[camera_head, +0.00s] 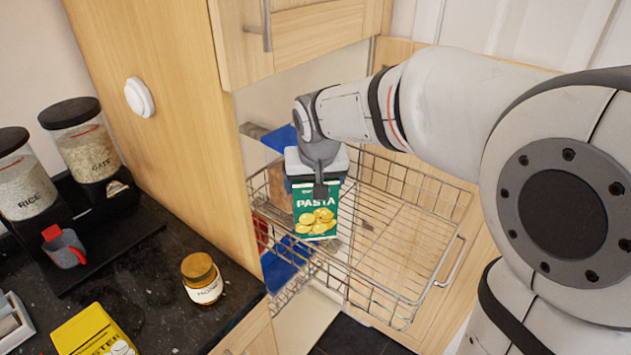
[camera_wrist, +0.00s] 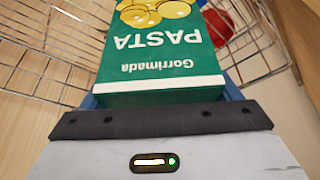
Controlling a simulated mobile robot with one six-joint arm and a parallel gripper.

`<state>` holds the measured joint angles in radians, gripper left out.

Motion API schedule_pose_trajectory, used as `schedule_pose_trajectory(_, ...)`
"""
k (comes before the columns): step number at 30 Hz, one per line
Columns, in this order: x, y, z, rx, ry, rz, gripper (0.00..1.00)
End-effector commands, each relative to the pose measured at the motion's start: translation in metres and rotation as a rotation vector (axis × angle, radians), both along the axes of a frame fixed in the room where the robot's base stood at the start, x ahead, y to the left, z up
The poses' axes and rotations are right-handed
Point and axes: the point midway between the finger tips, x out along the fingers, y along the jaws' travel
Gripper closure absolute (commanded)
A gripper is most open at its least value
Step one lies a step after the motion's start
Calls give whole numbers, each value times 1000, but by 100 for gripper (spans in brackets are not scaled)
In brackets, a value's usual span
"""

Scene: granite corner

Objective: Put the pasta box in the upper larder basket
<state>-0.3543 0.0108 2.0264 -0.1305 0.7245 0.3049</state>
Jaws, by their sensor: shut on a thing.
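The pasta box (camera_head: 316,212) is green with a yellow pasta picture and hangs upright from my gripper (camera_head: 318,180). My gripper is shut on the top end of the box. In the head view the box is over the left part of the upper larder basket (camera_head: 405,297), a wire basket pulled out of the tall cabinet. I cannot tell whether the box touches the basket floor. In the wrist view the box (camera_wrist: 160,50) fills the top middle, with wire bars of the basket (camera_wrist: 50,50) around it. The box's far end is cut off there.
A lower basket with blue and red things (camera_head: 283,268) shows beneath. The right part of the upper basket is empty.

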Motion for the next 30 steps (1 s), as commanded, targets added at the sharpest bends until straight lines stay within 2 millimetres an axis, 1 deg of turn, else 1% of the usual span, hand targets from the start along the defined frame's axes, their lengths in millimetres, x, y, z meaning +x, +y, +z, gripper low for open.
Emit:
schedule_pose_trajectory(3, 0, 0, -4, 1, -2, -1, 77)
schedule_pose_trajectory(4, 0, 0, -3, 0, 0, -1, 14)
schedule_pose_trajectory(9, 0, 0, -3, 0, 0, -1, 0)
schedule_pose_trajectory(16, 0, -1, -2, -1, 0, -1, 0)
schedule_pose_trajectory(20, -1, -1, 5, 1, -2, -2, 0)
schedule_pose_trajectory(23, -6, -2, 20, 1, -5, -2, 0)
schedule_pose_trajectory(30, -26, -4, 69, 3, -5, -2, 0)
